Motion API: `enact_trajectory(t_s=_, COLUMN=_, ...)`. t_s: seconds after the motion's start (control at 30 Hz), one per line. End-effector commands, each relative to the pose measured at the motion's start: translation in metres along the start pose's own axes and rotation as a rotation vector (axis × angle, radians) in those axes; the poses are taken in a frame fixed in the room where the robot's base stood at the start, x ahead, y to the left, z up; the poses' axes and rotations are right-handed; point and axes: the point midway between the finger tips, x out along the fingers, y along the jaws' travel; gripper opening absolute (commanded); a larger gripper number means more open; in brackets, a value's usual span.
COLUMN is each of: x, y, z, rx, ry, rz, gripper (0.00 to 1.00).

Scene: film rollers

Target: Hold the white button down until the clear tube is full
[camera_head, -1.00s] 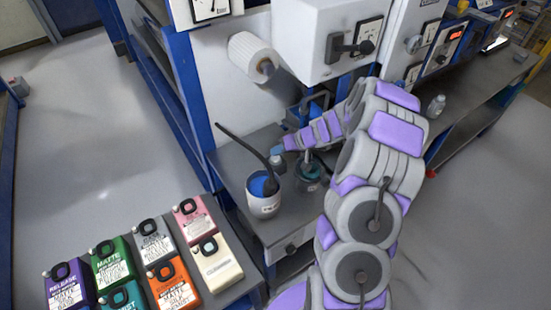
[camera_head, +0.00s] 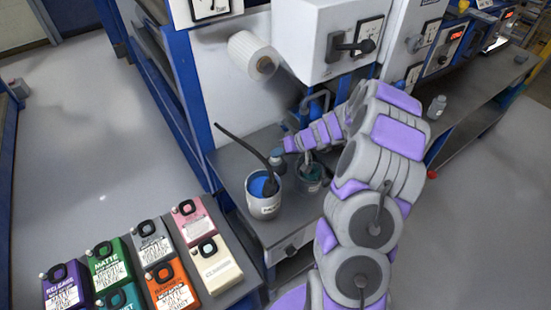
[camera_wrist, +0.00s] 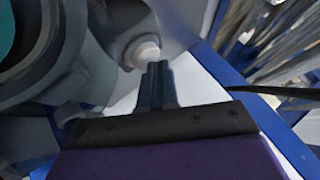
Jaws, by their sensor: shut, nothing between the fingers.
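In the wrist view my gripper (camera_wrist: 157,72) is shut and empty, its dark fingertips pointing at the white button (camera_wrist: 142,51). The tips are at or just short of the button's lower edge; I cannot tell whether they touch or press it. The button is a round white cap in a grey housing. In the head view my gripper (camera_head: 278,157) is small, beside the machine over the bench; the button cannot be made out there. I cannot make out the clear tube or its fill in either view.
A white pot with blue contents (camera_head: 263,204) and a dark handle sticking up stands on the grey bench. A teal container (camera_head: 310,178) is beside it under my arm. Several coloured bottles (camera_head: 165,283) stand at lower left. A paper roll (camera_head: 252,55) hangs above.

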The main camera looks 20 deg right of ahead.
Motion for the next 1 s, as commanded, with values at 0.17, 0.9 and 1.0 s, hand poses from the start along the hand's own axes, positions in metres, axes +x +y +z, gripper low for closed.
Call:
enact_trajectory(t_s=0.17, x=0.0015, y=0.0009, z=0.0010, rx=0.000, ry=0.000, rz=0.000, gripper=0.00)
enact_trajectory(t_s=0.9, x=0.0093, y=0.0059, z=0.0069, rx=0.001, ry=-0.007, rz=-0.001, gripper=0.00)
enact_trajectory(t_s=1.0, x=0.0106, y=0.0065, z=0.0083, rx=0.001, ry=-0.008, rz=-0.001, gripper=0.00)
